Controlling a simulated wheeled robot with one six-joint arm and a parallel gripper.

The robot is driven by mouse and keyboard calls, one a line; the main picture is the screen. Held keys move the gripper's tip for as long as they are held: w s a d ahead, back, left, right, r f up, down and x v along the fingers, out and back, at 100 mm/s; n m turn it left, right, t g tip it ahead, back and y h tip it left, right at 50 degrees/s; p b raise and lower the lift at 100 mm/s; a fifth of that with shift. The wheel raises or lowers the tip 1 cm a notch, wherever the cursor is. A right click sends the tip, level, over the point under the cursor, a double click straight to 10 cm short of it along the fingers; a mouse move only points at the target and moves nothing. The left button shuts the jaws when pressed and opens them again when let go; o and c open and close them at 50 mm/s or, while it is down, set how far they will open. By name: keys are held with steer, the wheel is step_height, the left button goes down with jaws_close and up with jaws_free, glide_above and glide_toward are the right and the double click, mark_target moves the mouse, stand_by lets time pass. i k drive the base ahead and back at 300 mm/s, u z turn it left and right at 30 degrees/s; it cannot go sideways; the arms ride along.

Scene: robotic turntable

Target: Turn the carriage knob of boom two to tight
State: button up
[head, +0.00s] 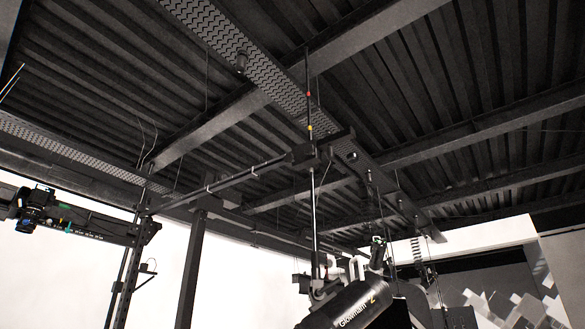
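A dark horizontal boom (240,178) runs below the ceiling in the middle of the head view. A dark block-like carriage (303,156) sits at its right end, where it meets a vertical rod (313,205). A second dark horizontal rail (95,228) at the left carries a camera-like device (36,210). I cannot tell which of these is boom two. No carriage knob can be made out at this size, so its setting cannot be read. I cannot make out my gripper in this view.
A black cylinder lettered "Glowman" (345,308) is at the bottom centre, with pale curved parts (345,267) above it. A dark upright post (190,265) stands left of centre. Perforated tracks (225,45) and beams (375,35) cross the ceiling. White backdrop (250,280) lies behind.

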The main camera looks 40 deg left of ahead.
mark_target(310, 149)
steer(key=k, duration=0.35)
steer(key=u, duration=1.85)
steer(key=i, duration=0.2)
steer(key=z, duration=0.2)
